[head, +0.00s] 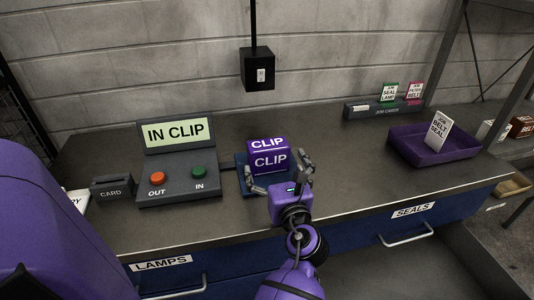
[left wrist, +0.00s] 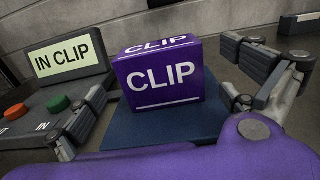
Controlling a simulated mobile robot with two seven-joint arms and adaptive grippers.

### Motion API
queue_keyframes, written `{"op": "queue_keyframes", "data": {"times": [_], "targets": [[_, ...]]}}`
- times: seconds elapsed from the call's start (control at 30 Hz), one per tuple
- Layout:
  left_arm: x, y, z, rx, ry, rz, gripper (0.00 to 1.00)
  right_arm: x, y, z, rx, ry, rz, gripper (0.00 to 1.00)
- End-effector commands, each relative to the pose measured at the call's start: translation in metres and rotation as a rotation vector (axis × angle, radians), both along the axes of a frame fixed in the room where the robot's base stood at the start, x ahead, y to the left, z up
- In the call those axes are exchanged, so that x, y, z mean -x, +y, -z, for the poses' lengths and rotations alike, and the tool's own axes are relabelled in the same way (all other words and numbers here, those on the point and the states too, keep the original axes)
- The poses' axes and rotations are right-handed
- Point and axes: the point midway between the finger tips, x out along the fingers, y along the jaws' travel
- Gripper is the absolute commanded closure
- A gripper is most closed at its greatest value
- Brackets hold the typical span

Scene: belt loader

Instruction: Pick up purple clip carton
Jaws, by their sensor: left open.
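The purple clip carton (head: 269,155) stands upright on a dark blue pad (head: 243,181) in the middle of the counter, its white CLIP lettering facing me. My left gripper (head: 279,172) is open at the carton's near side, with one finger toward the left and one toward the right. In the left wrist view the carton (left wrist: 160,76) sits ahead of and between the spread fingers, with a visible gap on the left. The pad (left wrist: 165,124) shows below it. I cannot tell whether the right finger touches it. My right gripper is not in view.
A control box (head: 178,185) with orange and green buttons and an IN CLIP sign (head: 177,133) stands left of the carton. A purple tray (head: 433,147) holds a BELT SEAL card at the right. A card rack (head: 383,108) stands behind. Counter between carton and tray is clear.

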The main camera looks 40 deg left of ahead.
Motion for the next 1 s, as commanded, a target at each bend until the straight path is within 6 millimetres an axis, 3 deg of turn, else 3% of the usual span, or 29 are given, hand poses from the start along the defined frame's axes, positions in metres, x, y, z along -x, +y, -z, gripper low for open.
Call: {"op": "queue_keyframes", "data": {"times": [0.4,0.7,1.0], "targets": [[-0.035,0.043,-0.006,0.000,-0.003,0.000,0.00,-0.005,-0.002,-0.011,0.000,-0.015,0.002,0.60],[-0.039,0.048,-0.004,0.001,-0.002,0.001,0.00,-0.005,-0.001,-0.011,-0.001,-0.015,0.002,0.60],[-0.038,0.048,-0.005,0.001,-0.002,0.001,0.37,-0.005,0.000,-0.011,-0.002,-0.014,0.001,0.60]]}}
